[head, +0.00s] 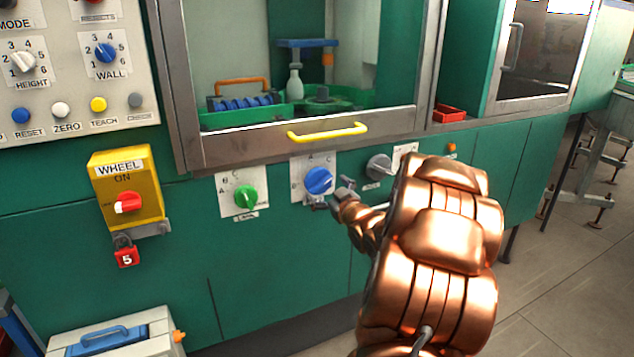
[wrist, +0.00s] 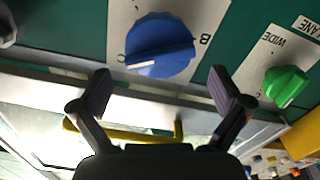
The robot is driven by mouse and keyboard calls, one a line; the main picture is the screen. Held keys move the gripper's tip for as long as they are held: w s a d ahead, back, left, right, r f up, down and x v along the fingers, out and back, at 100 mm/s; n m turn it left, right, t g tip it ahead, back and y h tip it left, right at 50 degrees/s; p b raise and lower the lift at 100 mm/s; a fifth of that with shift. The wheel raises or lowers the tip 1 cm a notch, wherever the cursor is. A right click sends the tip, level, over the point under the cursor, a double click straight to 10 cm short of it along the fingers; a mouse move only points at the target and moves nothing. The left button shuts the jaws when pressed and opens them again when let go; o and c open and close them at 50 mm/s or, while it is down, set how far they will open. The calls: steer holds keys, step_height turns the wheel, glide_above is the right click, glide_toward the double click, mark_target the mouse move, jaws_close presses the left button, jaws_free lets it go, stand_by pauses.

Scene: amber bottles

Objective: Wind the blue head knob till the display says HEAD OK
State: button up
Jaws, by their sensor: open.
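The blue knob (head: 319,180) sits on a white lettered plate on the green front panel, below the yellow handle. In the wrist view the blue knob (wrist: 160,45) is large, with a white pointer mark at its lower left edge. My gripper (head: 330,195) is just in front of the knob, at its lower right in the head view. In the wrist view my gripper (wrist: 165,85) is open, its two dark fingers apart on either side of the knob and not seen touching it. No display is readable in either view.
A green knob (head: 245,197) is left of the blue one and a grey knob (head: 378,167) is right of it. The yellow handle (head: 327,131) juts out above. A yellow WHEEL switch box (head: 128,185) with a red padlock (head: 126,255) is farther left.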

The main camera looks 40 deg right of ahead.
mark_target(319, 182)
steer(key=shift+x, duration=3.1)
steer(key=shift+c, duration=0.4)
steer(key=c, duration=0.9)
